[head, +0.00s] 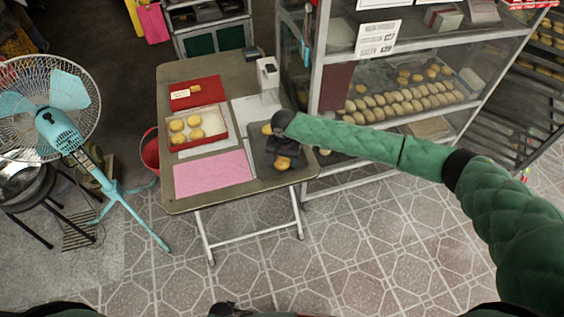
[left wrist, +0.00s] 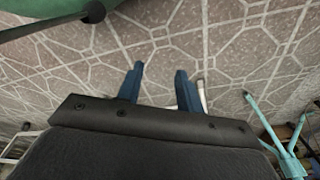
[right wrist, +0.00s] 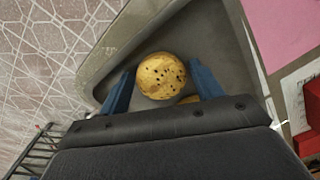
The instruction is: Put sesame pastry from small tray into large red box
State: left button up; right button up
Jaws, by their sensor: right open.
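The small dark tray (head: 262,168) lies at the right end of the folding table. Sesame pastries lie on it; one pastry (head: 281,163) shows just past my right gripper (head: 280,157), and another (head: 267,129) lies at the tray's far side. In the right wrist view a round sesame pastry (right wrist: 161,76) sits between the open blue fingers of my right gripper (right wrist: 163,88), with part of another behind it. The red box (head: 227,132) with several pastries stands left of the tray. My left gripper (left wrist: 160,85) is open and empty over the tiled floor.
A pink sheet (head: 212,174) lies in front of the red box, and a red lid (head: 196,92) lies behind it. A white device (head: 268,74) stands at the table's back. A glass cabinet (head: 400,80) stands close on the right, a blue fan (head: 60,120) on the left.

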jog(key=shift+c, duration=0.3)
jog(key=c, duration=0.7)
